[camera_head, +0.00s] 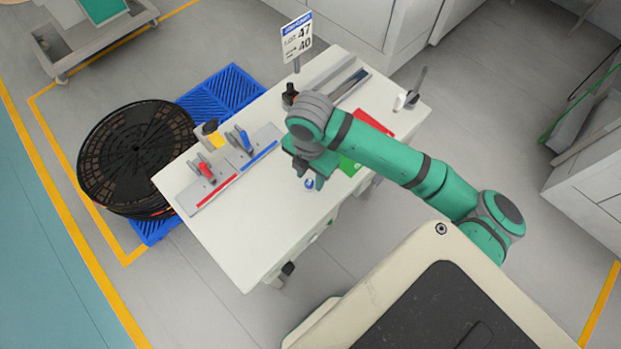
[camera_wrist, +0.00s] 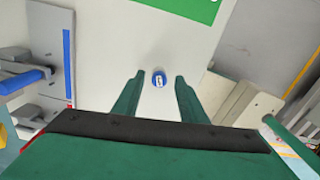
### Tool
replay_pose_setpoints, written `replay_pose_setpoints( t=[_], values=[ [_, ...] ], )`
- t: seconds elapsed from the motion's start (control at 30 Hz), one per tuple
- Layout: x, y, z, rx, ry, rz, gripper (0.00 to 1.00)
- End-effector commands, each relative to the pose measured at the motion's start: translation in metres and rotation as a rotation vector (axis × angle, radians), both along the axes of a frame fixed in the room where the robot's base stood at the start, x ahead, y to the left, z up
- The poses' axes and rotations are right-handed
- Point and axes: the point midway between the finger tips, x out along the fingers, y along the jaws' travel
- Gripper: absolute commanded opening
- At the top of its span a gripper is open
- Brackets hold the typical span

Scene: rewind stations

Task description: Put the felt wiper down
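My gripper (camera_head: 307,178) is over the front part of the white table (camera_head: 258,240), pointing down. In the wrist view its two fingers (camera_wrist: 159,95) stand apart with nothing clasped between them. A small round blue-and-white piece (camera_wrist: 158,78) shows on the white tabletop, between and just beyond the fingertips. It also shows in the head view (camera_head: 309,183), right by the fingertips. It is too small to tell whether this is the felt wiper. No other thing can be surely named as the wiper.
A red-handled fixture (camera_head: 206,172) and a blue-handled fixture (camera_head: 243,140) stand at the table's left. Red (camera_head: 373,122) and green (camera_head: 349,166) patches lie right, partly behind my arm. A sign (camera_head: 297,38) rises at the back. The front tabletop is mostly clear.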

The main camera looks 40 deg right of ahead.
Motion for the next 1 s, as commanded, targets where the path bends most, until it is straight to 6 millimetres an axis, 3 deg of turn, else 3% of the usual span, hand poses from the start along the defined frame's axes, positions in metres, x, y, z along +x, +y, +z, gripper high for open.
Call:
replay_pose_setpoints(
  t=[0.2,0.43,0.63,1.0],
  values=[
    [0.001,-0.001,0.046,-0.004,-0.001,0.001,0.38],
    [0.000,0.000,0.078,-0.002,0.000,0.001,0.38],
    [0.000,0.000,0.088,0.000,0.000,0.000,0.38],
    [0.000,0.000,0.089,0.000,0.000,0.000,0.38]
  ],
)
